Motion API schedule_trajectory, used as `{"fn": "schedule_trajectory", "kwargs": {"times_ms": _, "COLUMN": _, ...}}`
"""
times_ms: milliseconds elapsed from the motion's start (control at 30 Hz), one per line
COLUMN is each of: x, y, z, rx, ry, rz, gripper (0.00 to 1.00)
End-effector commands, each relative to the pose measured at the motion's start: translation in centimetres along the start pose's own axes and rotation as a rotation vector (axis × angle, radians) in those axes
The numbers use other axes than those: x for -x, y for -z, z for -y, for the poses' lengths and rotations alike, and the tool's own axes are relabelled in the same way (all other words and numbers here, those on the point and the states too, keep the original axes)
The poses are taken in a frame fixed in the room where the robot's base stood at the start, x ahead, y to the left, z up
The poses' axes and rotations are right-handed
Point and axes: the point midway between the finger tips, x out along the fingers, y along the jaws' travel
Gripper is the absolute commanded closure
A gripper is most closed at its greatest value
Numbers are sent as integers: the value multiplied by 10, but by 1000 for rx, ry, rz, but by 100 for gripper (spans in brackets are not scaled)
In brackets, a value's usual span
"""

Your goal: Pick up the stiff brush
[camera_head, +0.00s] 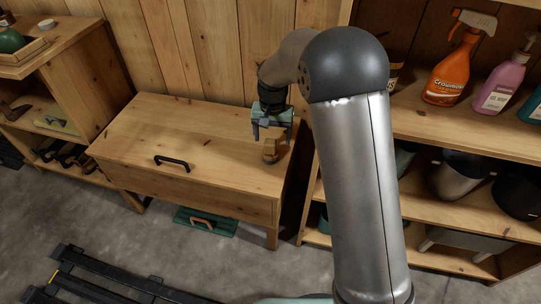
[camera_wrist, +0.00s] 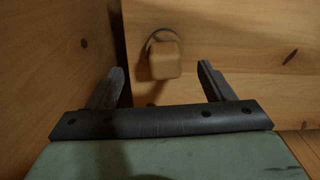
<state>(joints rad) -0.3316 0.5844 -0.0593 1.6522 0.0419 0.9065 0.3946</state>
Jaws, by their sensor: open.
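A small brown wooden block-like object, likely the stiff brush (camera_head: 270,151), stands on the right end of the wooden chest's lid. In the wrist view the brush (camera_wrist: 165,60) shows end-on as a rounded wooden block with a dark rim behind its upper left; no bristles can be made out. My gripper (camera_head: 270,132) is just above it, pointing down. In the wrist view my gripper (camera_wrist: 159,75) has its two fingers spread wide, with the block ahead between them and clear space on both sides. I see no contact.
The wooden chest (camera_head: 175,143) has a black handle on its front part. A shelf unit (camera_head: 450,130) stands close on the right with an orange spray bottle (camera_head: 450,68) and a pink bottle (camera_head: 503,82). A plank wall (camera_head: 205,50) rises behind. The lid's left part is clear.

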Motion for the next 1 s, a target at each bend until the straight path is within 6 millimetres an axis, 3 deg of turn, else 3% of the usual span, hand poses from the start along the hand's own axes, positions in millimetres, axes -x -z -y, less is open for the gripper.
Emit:
{"fn": "schedule_trajectory", "kwargs": {"times_ms": 33, "x": -9, "y": 0, "z": 0, "rx": 0, "ry": -1, "rz": 1, "gripper": 25}}
{"fn": "schedule_trajectory", "kwargs": {"times_ms": 333, "x": -27, "y": 0, "z": 2, "rx": 1, "ry": 0, "rz": 0, "gripper": 25}}
{"fn": "schedule_trajectory", "kwargs": {"times_ms": 600, "x": -66, "y": 0, "z": 7, "rx": 0, "ry": -1, "rz": 0, "gripper": 25}}
{"fn": "schedule_trajectory", "kwargs": {"times_ms": 867, "x": -68, "y": 1, "z": 7, "rx": 0, "ry": 0, "rz": -1, "gripper": 25}}
{"fn": "schedule_trajectory", "kwargs": {"times_ms": 1000, "x": -68, "y": 0, "z": 7, "rx": 0, "ry": 0, "rz": -1, "gripper": 62}}
